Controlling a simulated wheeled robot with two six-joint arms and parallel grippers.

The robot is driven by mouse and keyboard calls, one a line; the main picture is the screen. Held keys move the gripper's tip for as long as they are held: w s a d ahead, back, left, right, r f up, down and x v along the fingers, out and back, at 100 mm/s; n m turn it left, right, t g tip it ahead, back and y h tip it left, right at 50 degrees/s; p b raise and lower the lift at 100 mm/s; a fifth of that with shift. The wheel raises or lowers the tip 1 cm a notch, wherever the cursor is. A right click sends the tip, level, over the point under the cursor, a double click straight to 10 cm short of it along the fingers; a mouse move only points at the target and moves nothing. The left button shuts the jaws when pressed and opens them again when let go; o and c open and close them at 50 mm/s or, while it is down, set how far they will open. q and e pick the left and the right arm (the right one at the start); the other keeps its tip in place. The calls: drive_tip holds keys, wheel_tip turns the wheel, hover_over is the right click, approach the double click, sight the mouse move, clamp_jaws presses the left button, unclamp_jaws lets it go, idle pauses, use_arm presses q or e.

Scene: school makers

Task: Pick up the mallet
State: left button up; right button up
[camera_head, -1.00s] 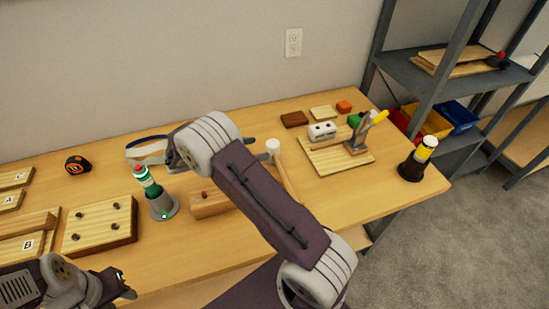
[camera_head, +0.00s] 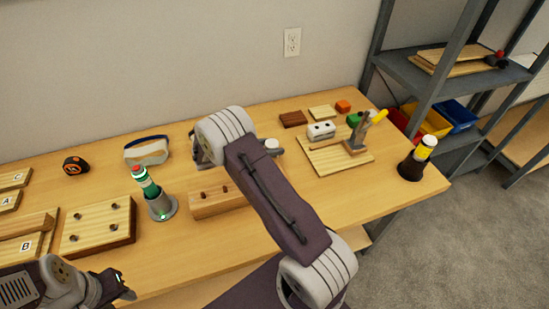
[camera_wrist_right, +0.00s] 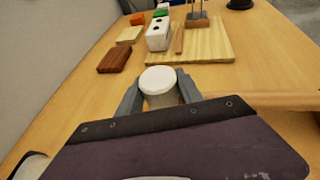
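The mallet has a white head (camera_head: 271,145) and a pale wooden handle. In the head view the head shows just right of my right forearm, which hides the handle. In the right wrist view the white head (camera_wrist_right: 160,80) stands between the two grey fingers of my right gripper (camera_wrist_right: 160,92), and the handle (camera_wrist_right: 275,100) runs off to the right. The fingers are close on both sides of the head; I cannot tell whether they press on it. My left gripper (camera_head: 122,288) is at the lower left, away from the mallet, its opening unclear.
A wooden block with pegs (camera_head: 215,200) and a green bottle in a grey holder (camera_head: 160,206) are left of my right arm.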

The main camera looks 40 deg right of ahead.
clamp_jaws()
drive_tip(key=shift+r, duration=0.15)
wheel_tip(320, 180, up, 4)
drive_tip(key=shift+w+d+f+p, duration=0.1)
drive_tip(key=shift+p, duration=0.25)
drive_tip(key=s+d+r, duration=0.2)
drive_tip(key=s+r, duration=0.5)
drive_tip(key=s, duration=0.4)
drive_tip(key=shift+s+d, duration=0.25)
